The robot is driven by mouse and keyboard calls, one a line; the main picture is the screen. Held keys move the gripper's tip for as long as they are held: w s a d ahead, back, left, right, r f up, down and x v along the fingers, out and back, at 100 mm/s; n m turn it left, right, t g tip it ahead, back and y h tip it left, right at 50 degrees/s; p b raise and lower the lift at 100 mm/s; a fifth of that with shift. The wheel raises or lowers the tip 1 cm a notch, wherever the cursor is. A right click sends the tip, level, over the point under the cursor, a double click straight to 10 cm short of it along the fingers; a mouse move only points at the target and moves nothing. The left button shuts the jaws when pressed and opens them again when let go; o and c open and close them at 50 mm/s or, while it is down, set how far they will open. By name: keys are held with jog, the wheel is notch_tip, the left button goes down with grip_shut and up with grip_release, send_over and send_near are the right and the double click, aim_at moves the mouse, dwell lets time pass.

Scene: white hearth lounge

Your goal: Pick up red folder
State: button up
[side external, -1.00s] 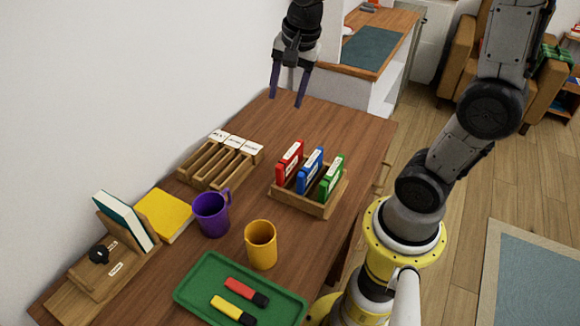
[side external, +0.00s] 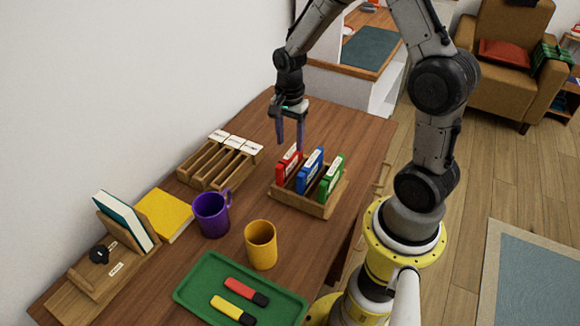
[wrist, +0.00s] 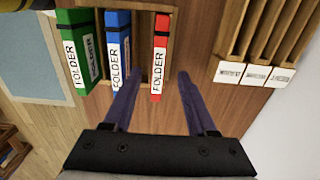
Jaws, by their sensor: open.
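The red folder (side external: 288,165) stands upright at the left end of a wooden holder (side external: 318,210). The blue folder (side external: 309,172) and the green folder (side external: 331,179) stand to its right in the same holder. My gripper (side external: 290,144) is open and empty, pointing down just above and behind the red folder. In the wrist view, the red folder (wrist: 160,58) shows between the lines of my two purple fingers (wrist: 156,78), with the blue folder (wrist: 117,52) close to the left finger. I cannot tell the exact height of the fingertips above the folder.
A slotted wooden rack (side external: 212,166) with white labels stands left of the holder. A purple mug (side external: 210,215), an orange mug (side external: 261,246) and a green tray (side external: 196,289) with two markers stand nearer the front. The white wall (side external: 120,90) borders the table.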

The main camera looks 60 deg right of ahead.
aim_at(290, 153)
jog(key=shift+s+a+f, duration=0.1)
jog(key=shift+f, duration=2.65)
grip_shut()
